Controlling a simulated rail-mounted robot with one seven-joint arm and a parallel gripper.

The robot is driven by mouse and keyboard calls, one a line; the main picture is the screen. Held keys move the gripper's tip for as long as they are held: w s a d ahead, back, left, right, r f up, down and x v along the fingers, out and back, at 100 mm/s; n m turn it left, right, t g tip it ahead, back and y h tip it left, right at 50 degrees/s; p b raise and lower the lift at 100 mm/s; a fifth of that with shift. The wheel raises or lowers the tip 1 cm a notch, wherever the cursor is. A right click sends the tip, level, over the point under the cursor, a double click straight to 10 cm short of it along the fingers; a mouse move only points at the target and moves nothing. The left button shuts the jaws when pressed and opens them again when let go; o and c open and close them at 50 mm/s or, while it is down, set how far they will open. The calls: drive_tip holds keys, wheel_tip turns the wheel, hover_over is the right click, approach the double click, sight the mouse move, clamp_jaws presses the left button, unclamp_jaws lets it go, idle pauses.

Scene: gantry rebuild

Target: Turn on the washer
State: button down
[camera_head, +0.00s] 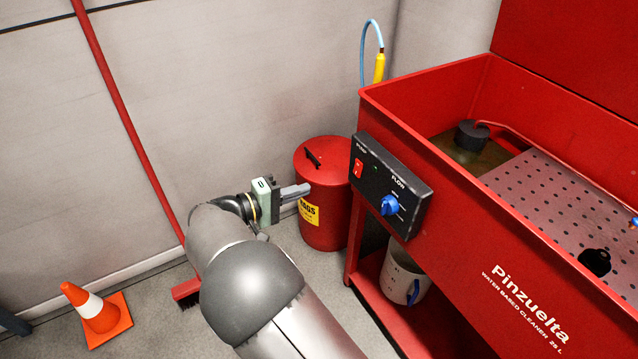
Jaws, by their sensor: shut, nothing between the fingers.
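The washer (520,255) is a red open-topped tub on the right, lettered "Pinzuelta". A black control panel (413,199) is on its left front. The panel carries a red rocker switch (358,168), a small green light (375,167) and a blue flow knob (390,205). I cannot tell the switch's position. My gripper (308,188) is shut and empty. It points right, to the left of the panel and apart from it in the picture, in front of the red rags bin.
The red rags bin (322,225) stands by the wall, left of the washer. A white bucket (402,280) sits on the washer's lower shelf. A broom (130,125) leans on the wall. An orange cone (97,312) stands on the floor at lower left.

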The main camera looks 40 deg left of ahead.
sight(356, 173)
drive_tip(key=x, duration=1.3)
drive_tip(key=shift+d, duration=0.1)
drive_tip(key=shift+f+b, duration=0.35)
drive_tip(key=shift+b, duration=0.35)
drive_tip(key=shift+w+r+t, duration=0.15)
drive_tip(key=shift+r+t, duration=0.1)
drive_tip(key=shift+t, duration=0.05)
drive_tip(key=shift+s+f, duration=0.15)
drive_tip(key=shift+s, duration=0.35)
drive_tip(key=f+v, duration=0.2)
drive_tip(key=v, duration=1.1)
drive_tip(key=shift+a+f+b, duration=0.25)
drive_tip(key=shift+b, duration=0.15)
